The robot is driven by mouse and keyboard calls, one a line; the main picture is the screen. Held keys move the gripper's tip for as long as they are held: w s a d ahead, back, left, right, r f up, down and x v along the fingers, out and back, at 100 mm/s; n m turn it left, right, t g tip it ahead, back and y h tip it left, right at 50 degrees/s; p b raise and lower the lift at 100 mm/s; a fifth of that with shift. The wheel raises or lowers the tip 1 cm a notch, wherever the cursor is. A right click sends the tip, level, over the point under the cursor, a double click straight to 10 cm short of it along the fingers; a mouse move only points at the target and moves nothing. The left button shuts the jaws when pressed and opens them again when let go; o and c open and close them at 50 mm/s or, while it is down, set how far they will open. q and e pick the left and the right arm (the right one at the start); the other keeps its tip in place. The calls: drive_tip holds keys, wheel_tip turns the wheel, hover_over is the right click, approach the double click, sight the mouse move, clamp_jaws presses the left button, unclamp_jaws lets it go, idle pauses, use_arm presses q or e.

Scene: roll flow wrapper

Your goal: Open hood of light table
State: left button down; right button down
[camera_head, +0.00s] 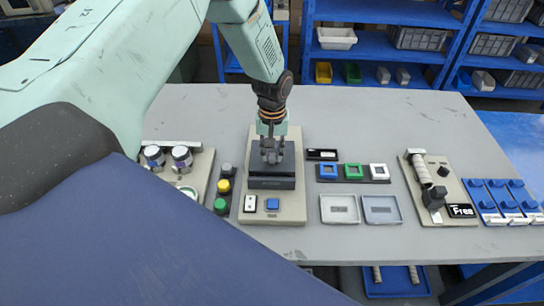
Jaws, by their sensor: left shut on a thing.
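The light table (291,208) is a beige panel unit on the grey table, with a white switch and a blue button at its front. Its dark hood (271,182) is a black box in the middle of the unit and looks lowered. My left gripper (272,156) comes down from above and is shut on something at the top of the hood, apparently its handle. The fingers hide the gripped part. My right gripper is not in view.
Left of the unit are colored buttons (222,187) and a panel with two round metal knobs (181,157). The back of the table is clear.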

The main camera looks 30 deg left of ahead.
use_arm(q)
drive_tip(key=w+a+b, duration=0.1)
drive_tip(key=w+b, duration=0.1)
drive_tip(key=w+a+b, duration=0.1)
drive_tip(key=w+a, duration=0.1)
drive_tip(key=w, duration=0.1)
drive_tip(key=w+a+b, duration=0.2)
drive_tip(key=w, duration=0.1)
drive_tip(key=shift+w+f+b, duration=0.1)
drive_tip(key=shift+f+b, duration=0.15)
drive_tip(key=shift+b, duration=0.05)
drive_tip(key=shift+w+a+r+b, duration=0.15)
drive_tip(key=shift+w+a+b, duration=0.25)
drive_tip(key=shift+w+b, duration=0.2)
drive_tip(key=shift+r, duration=0.1)
drive_tip(key=c, duration=1.1)
unclamp_jaws()
wheel_tip(320, 180, up, 12)
